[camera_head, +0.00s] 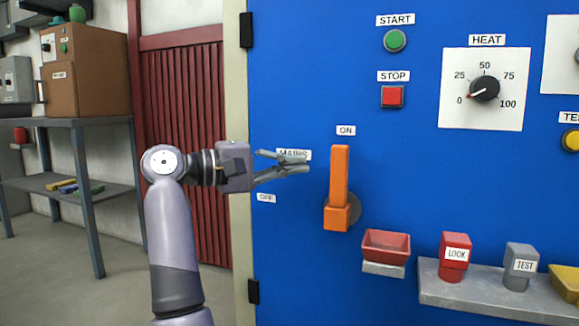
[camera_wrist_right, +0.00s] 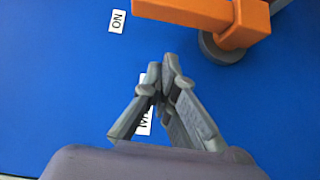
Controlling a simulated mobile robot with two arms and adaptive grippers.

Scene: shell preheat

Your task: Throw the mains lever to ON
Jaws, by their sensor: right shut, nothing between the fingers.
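The orange mains lever (camera_head: 340,178) on the blue panel stands upright, its handle pointing up to just below the ON label (camera_head: 346,130). Its grey round pivot (camera_head: 355,208) is at the lower end. The OFF label (camera_head: 266,198) is to the lower left. My right gripper (camera_head: 304,162) is shut and empty, left of the lever and apart from it, partly covering the MAINS label (camera_head: 293,154). In the right wrist view the shut fingers (camera_wrist_right: 163,78) are in front of that label, and the lever (camera_wrist_right: 205,14) crosses the top. My left gripper is not in view.
Right of the lever are a red tray (camera_head: 386,246), a red LOOK block (camera_head: 455,257) and a grey TEST block (camera_head: 520,266) on a ledge. Above are the green START button (camera_head: 395,40), red STOP button (camera_head: 392,96) and HEAT dial (camera_head: 485,88). A shelf (camera_head: 70,122) stands at left.

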